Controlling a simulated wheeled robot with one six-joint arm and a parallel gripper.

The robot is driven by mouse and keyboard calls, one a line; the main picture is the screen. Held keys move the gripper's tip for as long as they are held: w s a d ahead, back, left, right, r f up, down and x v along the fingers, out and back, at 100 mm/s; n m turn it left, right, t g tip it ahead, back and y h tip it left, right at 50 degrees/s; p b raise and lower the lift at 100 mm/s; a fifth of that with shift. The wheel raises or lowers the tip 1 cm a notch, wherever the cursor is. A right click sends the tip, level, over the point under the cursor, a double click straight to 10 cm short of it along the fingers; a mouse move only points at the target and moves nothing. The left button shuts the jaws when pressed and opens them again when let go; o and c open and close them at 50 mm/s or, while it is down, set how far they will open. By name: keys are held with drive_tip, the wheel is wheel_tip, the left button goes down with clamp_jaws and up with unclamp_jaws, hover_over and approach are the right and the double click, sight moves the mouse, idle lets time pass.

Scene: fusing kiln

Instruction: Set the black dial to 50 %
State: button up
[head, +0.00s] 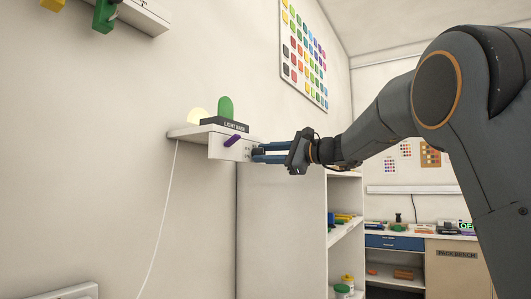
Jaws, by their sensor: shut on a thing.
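The black dial (257,152) is on the front of a small white box (219,146) fixed to the wall, at the box's right end. My gripper (262,153) reaches in from the right, with its blue fingers on either side of the dial, shut on it. The fingers hide part of the dial, and its pointer and scale are too small to read.
On the box's shelf (184,133) are a dark block marked LIGHT BASE (222,125), a green rounded piece (225,107) and a glowing pale dome (197,115). A white cord (164,215) hangs below. Shelving (345,232) stands behind my arm.

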drive_tip(key=shift+f, duration=0.15)
drive_tip(key=o, duration=1.1)
drive_tip(key=shift+c, duration=0.2)
drive_tip(key=b+v, duration=0.2)
drive_tip(key=v, duration=0.6)
